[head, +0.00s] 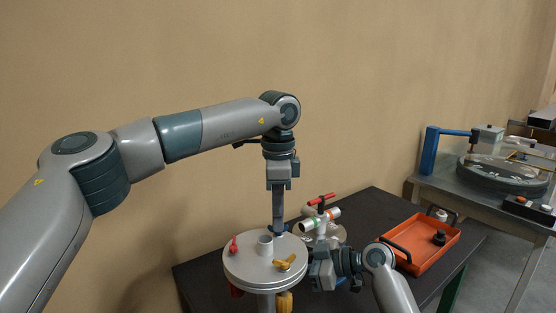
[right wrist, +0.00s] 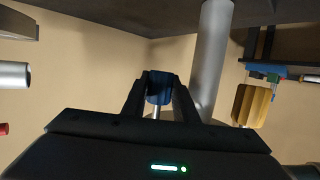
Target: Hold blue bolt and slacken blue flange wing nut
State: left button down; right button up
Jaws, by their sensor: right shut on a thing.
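The round grey flange (head: 248,275) shows in the head view with a red wing nut (head: 233,245), a yellow wing nut (head: 285,262) and a blue wing nut (head: 285,232) on top. My left gripper (head: 278,229) points straight down at the blue wing nut, which it partly hides. Its fingers are seen edge-on, so their gap does not show. My right gripper (right wrist: 159,92) is shut on the blue bolt (right wrist: 159,88) in the right wrist view. In the head view my right gripper (head: 313,276) is at the flange's right, and the blue bolt is hidden there.
A yellow bolt (right wrist: 252,105) and a grey post (right wrist: 210,60) are close to the right gripper. Behind the flange stands a pipe fitting with a red handle (head: 321,200). An orange tray (head: 415,265) lies on the dark table (head: 375,212). Another bench stands at far right.

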pick_arm(q)
jog(key=n, duration=0.4)
jog(key=shift+f+n, duration=0.1)
jog(key=shift+n, duration=0.2)
jog(key=c, duration=2)
grip_release()
jog(key=shift+r, duration=2.35)
jog(key=m, duration=0.4)
jog(key=shift+m, duration=0.6)
